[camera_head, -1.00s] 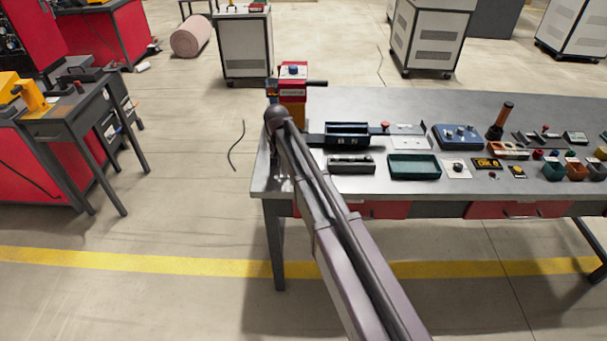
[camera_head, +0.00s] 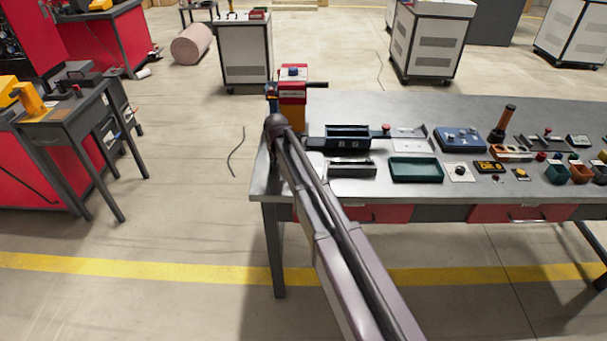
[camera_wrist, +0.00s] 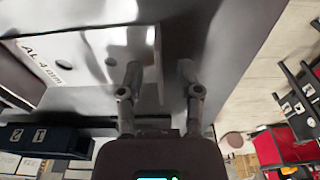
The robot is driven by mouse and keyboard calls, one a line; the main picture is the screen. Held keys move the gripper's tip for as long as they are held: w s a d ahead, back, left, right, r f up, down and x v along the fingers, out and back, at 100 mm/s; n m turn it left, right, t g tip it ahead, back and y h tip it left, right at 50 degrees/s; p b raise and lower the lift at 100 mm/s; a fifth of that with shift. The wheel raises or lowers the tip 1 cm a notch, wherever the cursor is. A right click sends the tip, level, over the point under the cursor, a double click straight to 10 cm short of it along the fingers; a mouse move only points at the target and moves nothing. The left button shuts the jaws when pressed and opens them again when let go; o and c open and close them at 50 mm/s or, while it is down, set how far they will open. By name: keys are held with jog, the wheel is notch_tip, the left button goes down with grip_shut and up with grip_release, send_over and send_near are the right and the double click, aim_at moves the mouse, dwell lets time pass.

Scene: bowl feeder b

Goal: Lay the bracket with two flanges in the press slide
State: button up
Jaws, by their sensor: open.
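In the wrist view my gripper (camera_wrist: 160,75) is open, its two fingers apart with no object seen clamped between them. A pale metal piece (camera_wrist: 85,62) marked "AL 4 mm", with dark holes, lies to the left. A red press-like unit (camera_head: 292,92) stands at the table's far left corner. I cannot identify its slide with certainty.
A dark blue numbered box (camera_head: 347,138), also in the wrist view (camera_wrist: 45,138), stands right of my arm. Several small parts fill the table's (camera_head: 450,102) right side. Open floor lies left.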

grip_shut()
jog(key=shift+r, duration=0.15)
notch_tip(320, 180, up, 10)
jog(key=p, duration=1)
dwell(0.8)
